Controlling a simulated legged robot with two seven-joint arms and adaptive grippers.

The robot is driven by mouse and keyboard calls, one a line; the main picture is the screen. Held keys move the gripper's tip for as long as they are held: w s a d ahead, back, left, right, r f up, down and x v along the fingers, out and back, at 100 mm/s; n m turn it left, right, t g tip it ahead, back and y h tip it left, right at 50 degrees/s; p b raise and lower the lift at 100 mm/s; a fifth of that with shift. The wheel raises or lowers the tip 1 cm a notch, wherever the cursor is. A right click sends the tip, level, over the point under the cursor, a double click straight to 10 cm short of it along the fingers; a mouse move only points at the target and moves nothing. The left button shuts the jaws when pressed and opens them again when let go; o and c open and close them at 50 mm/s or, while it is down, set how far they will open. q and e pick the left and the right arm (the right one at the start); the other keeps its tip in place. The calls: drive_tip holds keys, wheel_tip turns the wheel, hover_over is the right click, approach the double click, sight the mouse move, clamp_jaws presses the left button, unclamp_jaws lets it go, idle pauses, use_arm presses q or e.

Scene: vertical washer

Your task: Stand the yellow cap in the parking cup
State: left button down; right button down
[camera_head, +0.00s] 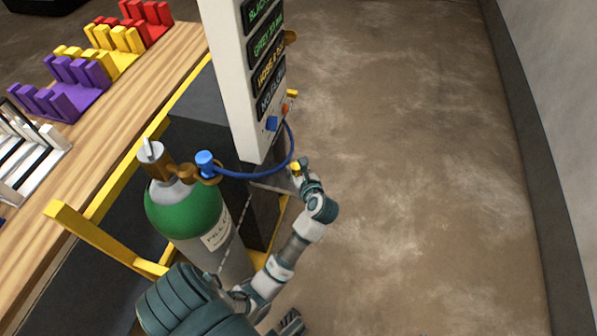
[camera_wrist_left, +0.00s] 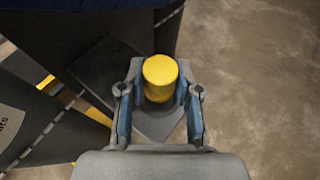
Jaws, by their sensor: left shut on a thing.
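The yellow cap (camera_wrist_left: 159,75) is a short round cylinder held upright between the fingers of my left gripper (camera_wrist_left: 159,92) in the left wrist view. The gripper is shut on its sides. In the head view my left gripper (camera_head: 299,172) is just right of the blue hose and the foot of the white panel post, and only a small bit of the yellow cap (camera_head: 295,167) shows. A dark grey flat surface (camera_wrist_left: 98,72) lies below the cap in the wrist view. I cannot make out the parking cup for certain.
A green-topped gas cylinder (camera_head: 183,212) with a brass valve stands left of my arm. A blue hose (camera_head: 249,178) loops from it to the white panel post (camera_head: 232,85). A yellow rail (camera_head: 100,238) and a wooden bench (camera_head: 115,100) with coloured racks are left. Open floor lies right.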

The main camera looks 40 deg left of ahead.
use_arm(q)
drive_tip(key=shift+a+f, duration=0.1)
drive_tip(key=shift+f, duration=0.55)
drive_tip(key=c, duration=0.8)
unclamp_jaws()
use_arm(e)
drive_tip(key=shift+w+a+r+t, duration=0.1)
drive_tip(key=shift+w+r+t, duration=0.2)
drive_tip(key=shift+w+t, duration=0.1)
use_arm(q)
drive_tip(key=shift+d+r, duration=0.15)
drive_tip(key=shift+d, duration=0.05)
use_arm(e)
drive_tip(key=shift+s, duration=0.1)
